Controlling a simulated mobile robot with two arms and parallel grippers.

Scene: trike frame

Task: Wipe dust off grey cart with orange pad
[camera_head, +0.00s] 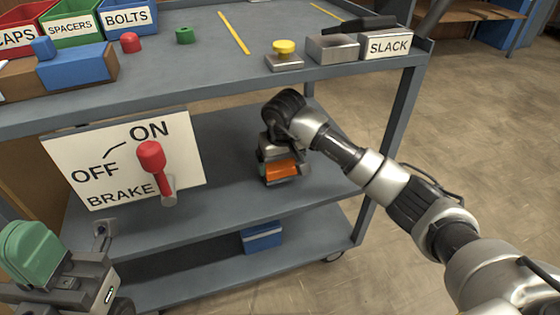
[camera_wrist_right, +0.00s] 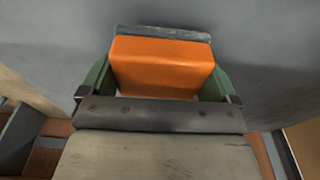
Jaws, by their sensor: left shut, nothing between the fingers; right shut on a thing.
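The grey cart (camera_head: 205,68) stands before me with a top deck, a middle shelf (camera_head: 233,142) and a lower shelf. My right gripper (camera_head: 284,178) is over the right part of the middle shelf, shut on the orange pad (camera_head: 279,168). In the right wrist view, the orange pad (camera_wrist_right: 162,66) sits between the green fingers, with a dark grey strip along its far edge and a grey surface beyond. I cannot tell whether the pad touches the shelf. No dust is clearly visible. My left gripper (camera_head: 33,252) is shut and empty at the lower left.
A white brake sign (camera_head: 87,160) with a red-knobbed lever (camera_head: 152,160) stands at the cart's front left. The top deck holds labelled bins (camera_head: 72,24), small parts, a yellow knob (camera_head: 285,47) and a SLACK box (camera_head: 388,46). A blue box (camera_head: 262,237) sits on the lower shelf.

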